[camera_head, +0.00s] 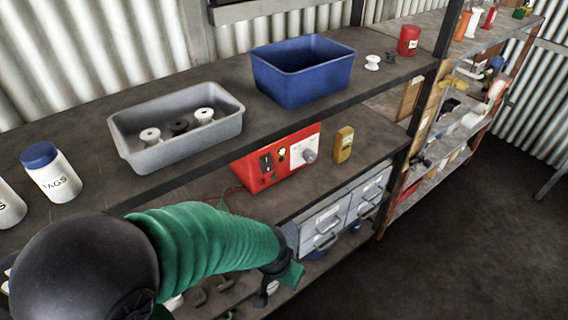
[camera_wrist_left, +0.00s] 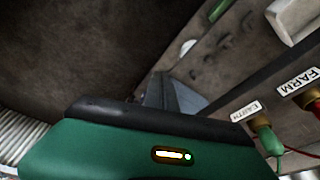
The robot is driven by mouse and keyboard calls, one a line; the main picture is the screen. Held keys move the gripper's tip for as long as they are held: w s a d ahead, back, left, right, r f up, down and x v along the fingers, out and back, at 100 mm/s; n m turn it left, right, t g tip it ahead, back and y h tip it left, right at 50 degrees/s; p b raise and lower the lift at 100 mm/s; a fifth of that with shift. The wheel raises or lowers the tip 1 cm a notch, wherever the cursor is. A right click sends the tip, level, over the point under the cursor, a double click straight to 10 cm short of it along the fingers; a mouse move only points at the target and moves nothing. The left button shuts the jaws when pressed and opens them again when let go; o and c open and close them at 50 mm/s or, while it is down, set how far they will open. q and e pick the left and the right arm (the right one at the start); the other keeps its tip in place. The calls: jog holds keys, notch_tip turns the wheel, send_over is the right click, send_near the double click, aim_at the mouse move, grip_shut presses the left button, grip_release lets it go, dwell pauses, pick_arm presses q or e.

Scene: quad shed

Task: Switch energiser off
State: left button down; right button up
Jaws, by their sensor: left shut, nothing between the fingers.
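The energiser (camera_head: 258,178) is a red box on the middle shelf in the head view, below the top shelf's edge. I cannot tell the switch's position. My left gripper (camera_head: 290,274) is shut and empty in front of the shelving, below the energiser and apart from it. In the left wrist view, a green terminal (camera_wrist_left: 268,139) labelled EARTH and a red terminal labelled FARM (camera_wrist_left: 311,92) show at the right. My right gripper is not in view.
A grey tray (camera_head: 180,150) with spools, a blue tub (camera_head: 302,90) and a TAGS jar (camera_head: 52,175) stand on the top shelf. A yellow device (camera_head: 344,145) stands right of the energiser. Grey drawers (camera_head: 325,222) are below. The floor at right is clear.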

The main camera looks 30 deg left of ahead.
pick_arm(q)
jog(key=w+d+r+n+t+y, duration=0.1)
jog(key=w+r+n+t, duration=0.25)
jog(key=w, duration=0.75)
jog(key=w+d+r+n+t+y, duration=0.15)
jog(key=w+r+t, duration=0.3)
jog(key=w, duration=0.75)
jog(key=n+g+y+p, duration=0.1)
jog(key=n+g+y, duration=0.4)
jog(key=n+y, duration=0.5)
send_near(269, 168)
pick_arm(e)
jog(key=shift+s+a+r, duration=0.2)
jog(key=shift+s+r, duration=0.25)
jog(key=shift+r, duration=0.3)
pick_arm(q)
jog(key=shift+m+y, duration=0.8)
jog(key=shift+y, duration=0.15)
jog(key=w+a+f, duration=0.1)
jog(key=a, duration=0.1)
jog(key=a+f+p, duration=0.1)
jog(key=w+a+f, duration=0.1)
jog(key=a, duration=0.1)
jog(key=shift+w+a, duration=0.3)
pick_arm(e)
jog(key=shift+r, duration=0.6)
